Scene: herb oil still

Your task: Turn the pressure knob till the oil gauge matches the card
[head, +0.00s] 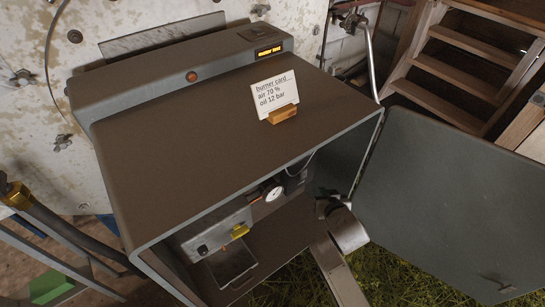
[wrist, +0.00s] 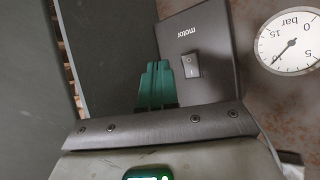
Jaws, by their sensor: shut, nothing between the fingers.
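The card (head: 275,95) stands on top of the housing and reads "air 70 %" and "oil 12 bar". A round white gauge (head: 273,193) sits inside the open housing. In the wrist view, the gauge (wrist: 290,42), marked in bar, shows upside down at the right edge, partly cut off. Its needle points to the lower left; the exact reading is unclear. I cannot pick out the pressure knob with certainty. My gripper (wrist: 157,85) has its green fingers shut and empty, left of the motor switch, with no contact visible. In the head view the fingers are hidden.
The motor panel (wrist: 197,45) with its rocker switch (wrist: 191,65) is close beside the fingers. An open door (head: 455,200) hangs on the right. A yellow part (head: 239,231) and a small tray (head: 232,266) are low inside. A red lamp (head: 191,77) is on top.

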